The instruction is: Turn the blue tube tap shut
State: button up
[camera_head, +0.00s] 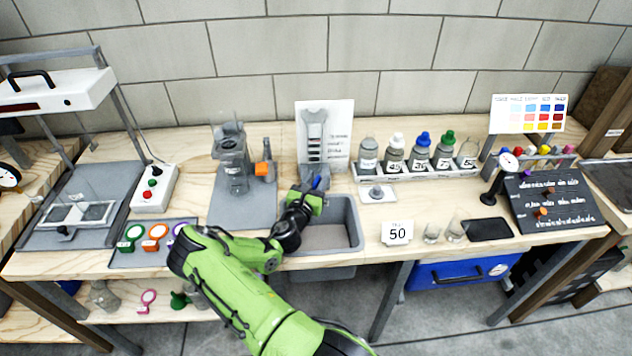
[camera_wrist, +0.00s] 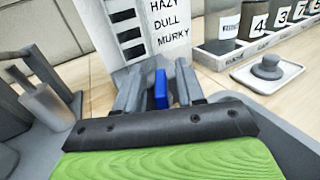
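The blue tube tap (camera_wrist: 161,89) shows in the wrist view as a narrow upright blue handle. In the head view only a small bit of blue tap (camera_head: 316,182) shows at the back edge of the grey sink, beside my gripper (camera_head: 308,192). In the wrist view my gripper (camera_wrist: 158,92) is open, with one grey finger to each side of the blue handle. Gaps show between the handle and both fingers. The tap's lower part is hidden behind my gripper's body, and I cannot tell how far it is turned.
A printed card (camera_head: 340,135) stands just behind the tap. The grey sink (camera_head: 355,225) is under my gripper. A clear apparatus on a grey base (camera_head: 232,210) stands to the left. A rack of bottles (camera_head: 410,172) and a small white dish (camera_head: 376,194) are to the right.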

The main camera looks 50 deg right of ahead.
jog(key=shift+c, duration=0.3)
grip_shut()
jog(key=shift+g, duration=0.3)
jog(key=m+g, duration=0.1)
jog(key=g, duration=0.1)
jog(key=m+g+b, duration=0.1)
jog(key=shift+w+f+m+g+h, duration=0.1)
jog(key=shift+w+m+g+h, duration=0.05)
jog(key=shift+m+g+h, duration=0.2)
jog(key=m+g+b, duration=0.3)
jog(key=g, duration=0.1)
jog(key=shift+f+g, duration=0.1)
jog(key=shift+g, duration=0.25)
jog(key=m+g+y+b, duration=0.2)
jog(key=g, duration=0.1)
jog(key=shift+m+g+b, duration=0.3)
jog(key=shift+m+g, duration=0.05)
jog(key=shift+g, duration=0.05)
jog(key=shift+r+g, duration=0.2)
jog(key=shift+g, duration=0.1)
